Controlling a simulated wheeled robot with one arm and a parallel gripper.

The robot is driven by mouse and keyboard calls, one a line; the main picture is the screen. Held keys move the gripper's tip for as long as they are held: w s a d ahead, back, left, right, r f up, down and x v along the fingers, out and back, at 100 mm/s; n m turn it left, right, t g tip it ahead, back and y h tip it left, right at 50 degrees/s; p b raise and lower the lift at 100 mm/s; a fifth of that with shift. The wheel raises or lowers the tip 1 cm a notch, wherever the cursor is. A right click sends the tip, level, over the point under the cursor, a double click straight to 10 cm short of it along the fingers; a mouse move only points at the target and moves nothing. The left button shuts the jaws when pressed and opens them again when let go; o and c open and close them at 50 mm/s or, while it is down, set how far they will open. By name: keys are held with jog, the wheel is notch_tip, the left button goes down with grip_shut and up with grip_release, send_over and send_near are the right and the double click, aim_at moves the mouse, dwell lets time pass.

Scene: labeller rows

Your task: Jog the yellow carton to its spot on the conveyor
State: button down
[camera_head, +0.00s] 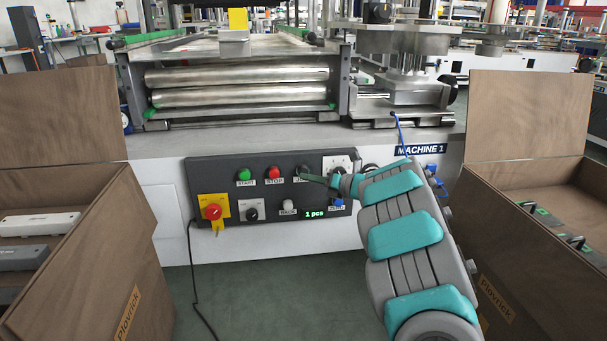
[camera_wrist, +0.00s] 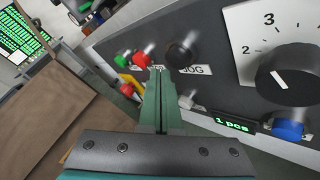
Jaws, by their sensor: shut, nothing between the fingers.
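The yellow carton (camera_head: 238,18) stands on the conveyor (camera_head: 190,45) at the top of the head view, left of the middle. A grey block hides its lower part. My gripper (camera_head: 305,178) is shut and empty, its thin green fingers pointing at the control panel (camera_head: 205,170). In the wrist view the fingertips (camera_wrist: 158,72) lie just below and left of the black JOG button (camera_wrist: 183,53), by its label. I cannot tell whether they touch the panel. The JOG button (camera_head: 303,170) is partly hidden by the fingers in the head view.
A green START button (camera_head: 244,174) and a red STOP button (camera_head: 274,172) sit left of JOG. A red emergency knob (camera_head: 212,212), a dial (camera_wrist: 288,78) and a "1 pcs" display (camera_head: 315,214) are nearby. Wooden crates (camera_head: 105,215) (camera_head: 545,110) flank the panel.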

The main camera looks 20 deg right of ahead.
jog(key=shift+w, duration=0.15)
jog(key=shift+w+d, duration=0.15)
jog(key=shift+w, duration=0.1)
jog(key=shift+w+d, duration=0.1)
jog(key=shift+w, duration=0.4)
dwell(0.8)
jog(key=shift+s+b, duration=0.15)
jog(key=shift+b, duration=0.3)
jog(key=shift+s+a+b, duration=0.25)
jog(key=shift+s+b, duration=0.4)
jog(key=shift+s, duration=0.1)
jog(key=shift+s, duration=0.15)
